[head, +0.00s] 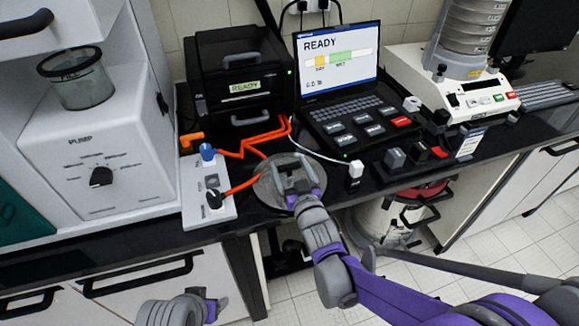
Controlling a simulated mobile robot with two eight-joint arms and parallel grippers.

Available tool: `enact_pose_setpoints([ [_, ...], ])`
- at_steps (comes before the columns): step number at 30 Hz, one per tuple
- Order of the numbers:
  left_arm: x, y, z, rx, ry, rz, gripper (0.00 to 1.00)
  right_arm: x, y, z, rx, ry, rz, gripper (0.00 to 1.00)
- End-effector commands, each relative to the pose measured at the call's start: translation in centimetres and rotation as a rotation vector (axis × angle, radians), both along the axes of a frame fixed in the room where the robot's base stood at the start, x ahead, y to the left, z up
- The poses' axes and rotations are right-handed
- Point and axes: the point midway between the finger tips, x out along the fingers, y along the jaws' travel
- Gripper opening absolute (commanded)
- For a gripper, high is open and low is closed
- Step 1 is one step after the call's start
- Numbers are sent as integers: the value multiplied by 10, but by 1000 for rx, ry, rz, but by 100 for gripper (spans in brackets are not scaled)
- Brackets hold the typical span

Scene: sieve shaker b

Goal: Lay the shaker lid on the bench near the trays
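A round grey disc (265,190), which looks like the shaker lid, is at the front of the black bench (245,216). My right gripper (291,163) is directly over it and hides part of it. Its two fingers stand apart, with grey surface showing between them; I see nothing clearly clamped. Whether the disc lies flat on the bench is hard to tell. My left gripper (212,300) is low, in front of the cabinet drawers, away from the disc. Its finger opening is too small to judge. No trays are clearly recognisable.
The sieve shaker (470,95) with its sieve stack (468,35) stands at the back right, its top out of frame. A laptop (345,85), orange tubing (238,185), a white switch box (213,185), small blocks (395,158) and a pump (100,145) crowd the bench.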

Motion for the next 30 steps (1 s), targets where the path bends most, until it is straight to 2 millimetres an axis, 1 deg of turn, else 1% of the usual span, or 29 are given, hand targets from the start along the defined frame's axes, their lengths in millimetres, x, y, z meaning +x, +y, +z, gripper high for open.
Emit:
enact_pose_setpoints([
  [8, 0, 0, 1, 0, 0, 0, 65, 0, 0, 1, 0, 0, 0, 100],
  [11, 1, 0, 6, 0, -2, 0, 65, 0, 0, 6, 0, -1, 0, 100],
  [14, 0, 0, 2, 0, -1, 0, 65, -14, -5, 4, 0, 0, 0, 100],
  [21, 0, 0, -1, 0, 0, 0, 65, -65, -21, 4, -1, 0, 0, 100],
  [24, 0, 0, -2, 0, 1, 0, 65, -84, -27, 4, 0, 0, 0, 100],
  [27, 0, 0, -2, 0, 1, 0, 65, -99, -32, 4, -1, 0, 0, 100],
  [30, 0, 0, -2, 0, 1, 0, 65, -108, -35, 4, 0, -1, 0, 100],
])
